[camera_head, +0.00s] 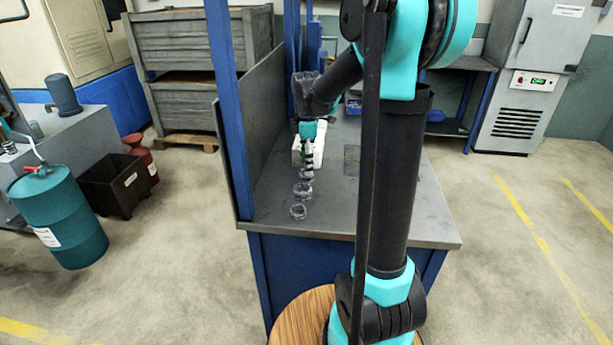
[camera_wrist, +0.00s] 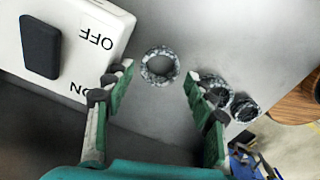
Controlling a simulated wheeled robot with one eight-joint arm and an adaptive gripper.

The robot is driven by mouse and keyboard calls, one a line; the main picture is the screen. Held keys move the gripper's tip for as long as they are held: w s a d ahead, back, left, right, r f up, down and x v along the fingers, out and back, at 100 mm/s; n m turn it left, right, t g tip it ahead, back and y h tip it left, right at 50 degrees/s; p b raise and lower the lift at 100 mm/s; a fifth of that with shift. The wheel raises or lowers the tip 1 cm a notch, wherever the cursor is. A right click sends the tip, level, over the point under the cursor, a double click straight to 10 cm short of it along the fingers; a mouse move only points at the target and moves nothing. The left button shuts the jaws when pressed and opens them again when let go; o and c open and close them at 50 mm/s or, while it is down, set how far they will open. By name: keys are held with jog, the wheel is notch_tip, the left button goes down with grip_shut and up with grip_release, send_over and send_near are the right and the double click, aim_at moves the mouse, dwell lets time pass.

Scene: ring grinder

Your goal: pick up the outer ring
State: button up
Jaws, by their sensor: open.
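Several grey metallic rings lie in a row on the grey workbench (camera_head: 340,215). In the wrist view, one ring (camera_wrist: 160,66) lies flat between and just beyond my open fingertips (camera_wrist: 155,85). A second ring (camera_wrist: 212,90) is partly hidden behind the right finger. A third ring (camera_wrist: 245,109) lies farther right. In the head view, two rings are clear, a near ring (camera_head: 298,211) and another behind it (camera_head: 302,190). My gripper (camera_head: 308,150) is over the far end of the row. Nothing is held. I cannot tell which ring is the outer ring.
A white box with a black switch and ON/OFF lettering (camera_wrist: 85,25) stands close to the left finger. A grey side panel (camera_head: 232,145) and blue post (camera_head: 226,80) edge the bench on the left. The bench is clear right of the rings.

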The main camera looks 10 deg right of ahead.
jog(key=shift+f, duration=1.4)
jog(key=shift+c, duration=0.3)
jog(key=c, duration=0.9)
jog(key=shift+c, duration=0.2)
jog(key=shift+r, duration=0.2)
notch_tip(320, 180, up, 20)
jog(key=shift+s+f, duration=0.15)
